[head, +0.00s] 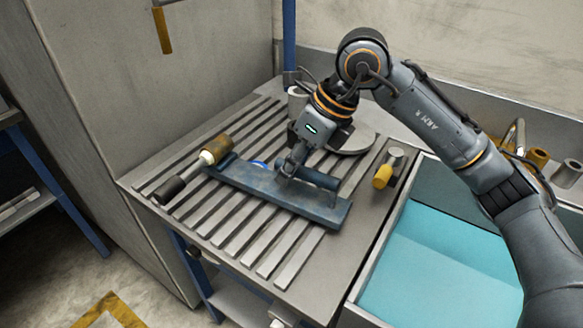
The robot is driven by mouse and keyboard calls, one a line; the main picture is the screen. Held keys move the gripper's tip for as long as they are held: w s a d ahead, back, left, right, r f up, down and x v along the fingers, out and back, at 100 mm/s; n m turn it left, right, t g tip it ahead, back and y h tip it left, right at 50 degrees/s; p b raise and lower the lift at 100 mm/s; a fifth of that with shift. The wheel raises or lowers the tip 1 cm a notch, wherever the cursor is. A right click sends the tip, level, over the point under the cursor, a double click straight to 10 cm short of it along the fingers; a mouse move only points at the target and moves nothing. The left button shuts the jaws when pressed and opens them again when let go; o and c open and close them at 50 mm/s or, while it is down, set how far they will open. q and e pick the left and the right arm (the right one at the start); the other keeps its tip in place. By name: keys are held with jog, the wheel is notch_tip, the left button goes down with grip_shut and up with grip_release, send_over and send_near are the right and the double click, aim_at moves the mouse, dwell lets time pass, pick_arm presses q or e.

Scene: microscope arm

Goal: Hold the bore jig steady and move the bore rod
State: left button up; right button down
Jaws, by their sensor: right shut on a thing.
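The bore jig (268,189), a long blue-grey worn block with a short tube on top, lies across the slatted bench top. My right gripper (291,168) comes down on the jig's middle and is shut on it; the fingertips are small and partly hidden. What seems to be the bore rod (190,172), with a dark end, a pale collar and a brown end, lies at the jig's left end. I cannot tell whether it touches the jig. My left gripper is not in view.
A round grey plate (352,140) lies behind the gripper. A small hammer-like tool with a yellow end (383,176) is right of the jig. A teal-lined basin (430,262) adjoins the bench at right. The front slats (236,232) are clear.

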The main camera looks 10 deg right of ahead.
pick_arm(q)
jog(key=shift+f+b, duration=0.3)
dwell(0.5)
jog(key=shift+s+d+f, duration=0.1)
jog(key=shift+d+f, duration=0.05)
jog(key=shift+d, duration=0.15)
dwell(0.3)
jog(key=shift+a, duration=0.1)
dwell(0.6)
